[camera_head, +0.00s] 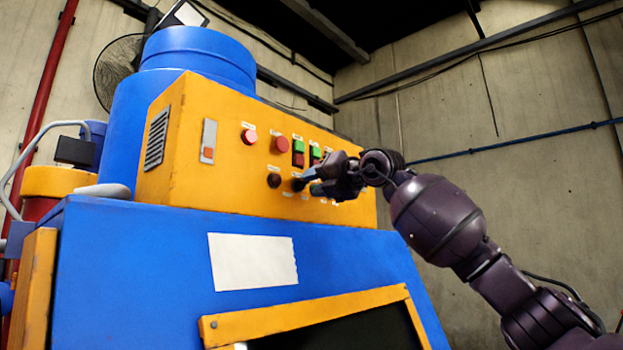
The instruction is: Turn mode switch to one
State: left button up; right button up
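The yellow control panel (222,165) sits on top of the blue machine and faces me. A dark round knob (274,181) is on its lower row, and a second dark knob (298,185) is just right of it. I cannot read the labels, so I cannot tell which one is the mode switch. My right gripper (308,182) reaches in from the right, with its fingertips at or just in front of the second knob. Its finger gap is too small to make out, and it hides part of the panel's right side. My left gripper is not in view.
A grey-and-red switch (208,141) is further left. The blue housing (150,255) with a white sheet (252,261) juts out below the panel.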

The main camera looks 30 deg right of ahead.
jog(key=shift+x, duration=0.85)
grip_shut()
